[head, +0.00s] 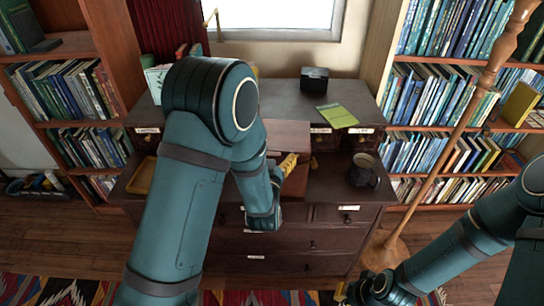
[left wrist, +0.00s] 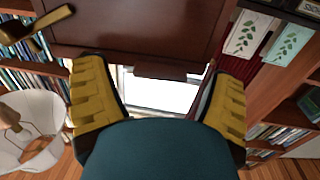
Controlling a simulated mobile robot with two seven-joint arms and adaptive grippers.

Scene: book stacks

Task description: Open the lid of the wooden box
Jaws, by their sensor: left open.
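The wooden box (head: 297,183) sits on the dark desk, partly hidden behind my left arm. Its reddish-brown lid (head: 289,135) appears raised, tilted up at the back of the box. In the left wrist view, a broad brown panel with a small tab, which looks like the lid (left wrist: 135,35), fills the top middle. My left gripper (head: 289,164) is at the box, just in front of the lid. Its yellow fingers are spread apart with nothing between them. Whether a finger touches the lid cannot be told. My right gripper (head: 342,291) is low at the bottom, mostly hidden by its arm.
The desk (head: 335,205) also carries a dark mug (head: 362,171) right of the box, a yellow tray (head: 142,177) at left, and a green booklet (head: 337,116) and black box (head: 314,79) on its raised back. Bookshelves stand on both sides. A wooden pole (head: 450,140) stands at right.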

